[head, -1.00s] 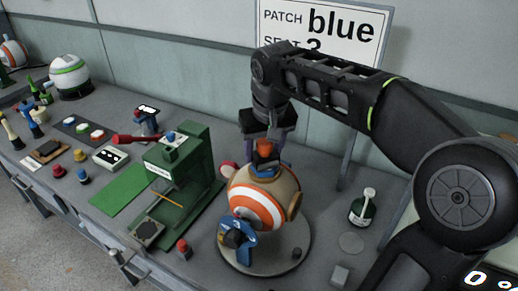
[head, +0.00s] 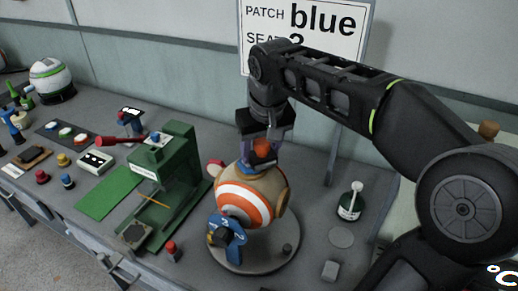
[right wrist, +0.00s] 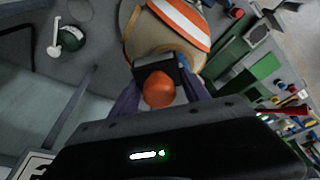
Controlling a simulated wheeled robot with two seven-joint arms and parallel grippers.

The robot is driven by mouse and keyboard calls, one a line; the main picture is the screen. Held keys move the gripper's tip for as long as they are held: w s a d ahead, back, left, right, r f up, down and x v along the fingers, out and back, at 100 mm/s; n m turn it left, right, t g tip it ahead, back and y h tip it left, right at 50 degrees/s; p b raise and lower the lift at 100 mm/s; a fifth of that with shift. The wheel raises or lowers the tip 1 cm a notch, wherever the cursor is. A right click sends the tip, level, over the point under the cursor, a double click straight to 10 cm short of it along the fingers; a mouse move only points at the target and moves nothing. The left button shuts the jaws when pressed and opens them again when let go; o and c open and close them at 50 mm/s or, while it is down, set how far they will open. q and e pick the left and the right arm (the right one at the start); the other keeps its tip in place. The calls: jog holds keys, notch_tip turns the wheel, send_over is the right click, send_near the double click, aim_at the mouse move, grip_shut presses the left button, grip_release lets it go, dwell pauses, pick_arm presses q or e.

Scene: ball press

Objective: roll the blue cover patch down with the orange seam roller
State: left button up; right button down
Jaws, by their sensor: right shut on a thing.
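The striped ball (head: 246,208), orange, white and tan, sits on a round grey plate (head: 282,262). It also shows in the right wrist view (right wrist: 178,25). My right gripper (head: 263,152) is just above the ball's top, shut on the orange seam roller (head: 262,148). The roller's orange end shows between the fingers in the right wrist view (right wrist: 159,89), with a dark block beyond it towards the ball. Some blue shows below the roller in the head view, probably the cover patch; the fingers partly hide it, and contact cannot be told. My left gripper is not in view.
A blue numbered bracket (head: 229,231) is at the ball's front. A green press frame (head: 172,170) stands close on the left. A sign (head: 300,35) reads patch blue.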

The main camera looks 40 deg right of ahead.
jog(key=shift+r+p, duration=2.4)
jog(key=shift+r, duration=0.55)
jog(key=shift+w+r, duration=0.1)
jog(key=shift+r+p, duration=0.45)
jog(key=shift+r, duration=0.95)
